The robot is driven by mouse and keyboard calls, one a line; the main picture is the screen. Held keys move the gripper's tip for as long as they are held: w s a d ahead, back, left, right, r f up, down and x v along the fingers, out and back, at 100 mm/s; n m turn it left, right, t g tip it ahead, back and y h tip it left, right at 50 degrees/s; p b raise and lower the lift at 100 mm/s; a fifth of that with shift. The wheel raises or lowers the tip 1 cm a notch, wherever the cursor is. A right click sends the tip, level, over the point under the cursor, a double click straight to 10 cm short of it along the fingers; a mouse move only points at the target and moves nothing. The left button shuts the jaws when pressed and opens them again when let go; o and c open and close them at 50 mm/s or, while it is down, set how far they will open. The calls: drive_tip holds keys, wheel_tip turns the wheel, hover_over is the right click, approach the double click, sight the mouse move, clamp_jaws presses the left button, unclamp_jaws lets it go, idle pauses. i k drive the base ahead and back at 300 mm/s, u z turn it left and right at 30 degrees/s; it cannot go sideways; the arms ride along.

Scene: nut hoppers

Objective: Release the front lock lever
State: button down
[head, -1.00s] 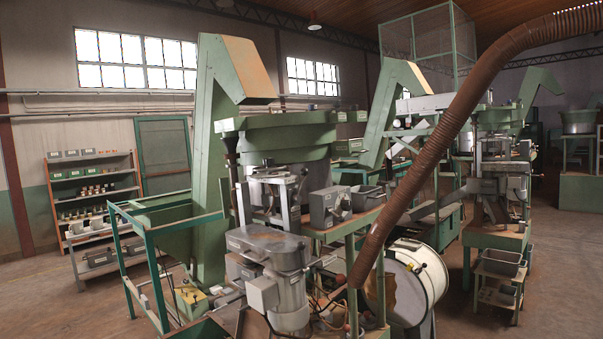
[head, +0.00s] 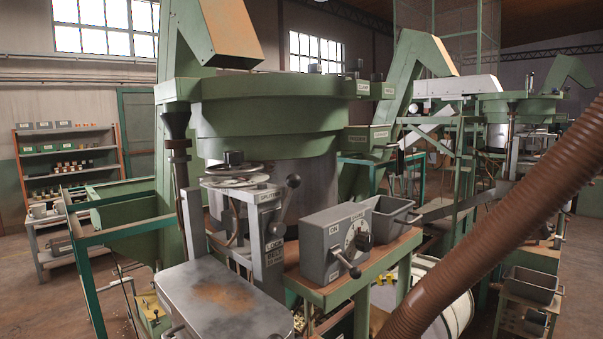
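The nearest nut machine has a green hopper bowl (head: 265,115) at its top. A lever with a dark ball knob (head: 293,181) rises beside the bracket, tilted up to the right. A grey control box (head: 335,240) with a round dial stands to its right, with a short dark-knobbed handle (head: 347,262) on its front. I cannot tell which of these is the front lock lever. My gripper is not in view.
A grey metal cover (head: 222,300) is close in front. A brown ribbed hose (head: 500,225) crosses the right side diagonally. A grey bin (head: 393,216) sits behind the control box. Teal rails (head: 85,275) and a shelf rack (head: 65,165) are at left.

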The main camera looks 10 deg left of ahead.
sight(278, 229)
drive_tip(key=z, duration=0.05)
drive_tip(key=i, duration=0.85)
drive_tip(key=z, duration=0.1)
